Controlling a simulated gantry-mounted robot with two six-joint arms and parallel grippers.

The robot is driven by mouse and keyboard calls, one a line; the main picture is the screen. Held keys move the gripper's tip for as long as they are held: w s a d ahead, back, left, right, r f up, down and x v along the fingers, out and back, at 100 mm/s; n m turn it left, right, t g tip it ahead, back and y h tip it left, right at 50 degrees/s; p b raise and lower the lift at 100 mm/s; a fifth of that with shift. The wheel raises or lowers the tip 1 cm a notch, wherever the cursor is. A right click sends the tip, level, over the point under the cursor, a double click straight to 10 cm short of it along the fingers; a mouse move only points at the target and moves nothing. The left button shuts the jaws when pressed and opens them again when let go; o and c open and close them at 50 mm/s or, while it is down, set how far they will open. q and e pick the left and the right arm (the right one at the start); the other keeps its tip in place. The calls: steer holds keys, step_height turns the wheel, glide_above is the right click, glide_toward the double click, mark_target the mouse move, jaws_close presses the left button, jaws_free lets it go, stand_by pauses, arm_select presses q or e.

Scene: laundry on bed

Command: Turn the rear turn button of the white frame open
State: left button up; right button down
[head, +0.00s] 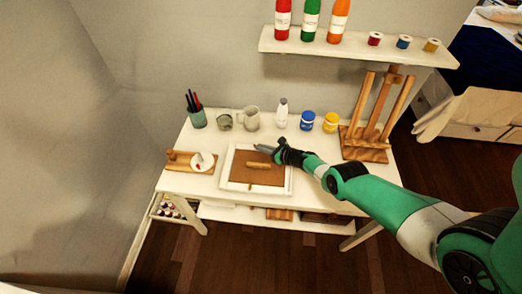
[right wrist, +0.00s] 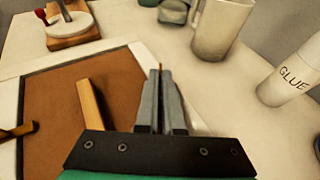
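The white frame (head: 226,174) lies flat on the white table, and its brown back panel (head: 240,178) faces up. A wooden bar (head: 258,164) stands out on the panel; it also shows in the right wrist view (right wrist: 92,105). A small front turn button (head: 253,185) sits at the panel's near edge and shows at the left of the right wrist view (right wrist: 20,130). My right gripper (head: 264,148) is over the frame's rear edge. Its fingers (right wrist: 162,100) are nearly together around a thin brown sliver, seemingly the rear turn button, mostly hidden by them. My left gripper is out of view.
Behind the frame stand a mug (head: 249,119), a glue bottle (head: 281,113), and blue (head: 307,121) and yellow (head: 330,123) jars. A wooden easel (head: 364,145) is at the right. A wooden tape holder (head: 180,160) is at the left. A shelf with bottles hangs above.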

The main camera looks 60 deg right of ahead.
steer(key=n+y+b, duration=0.1)
steer(key=y+b, duration=0.1)
steer(key=n+y+b, duration=0.1)
steer(key=b, duration=0.1)
steer(key=shift+d+f+n, duration=0.25)
steer(key=shift+d+n, duration=0.05)
steer(key=shift+d, duration=0.1)
steer(key=shift+r+n+y+b, duration=0.2)
steer(key=shift+n+y+b, duration=0.25)
steer(key=shift+b, duration=0.3)
steer(key=c, duration=1)
jaws_free()
steer(key=shift+c, duration=0.2)
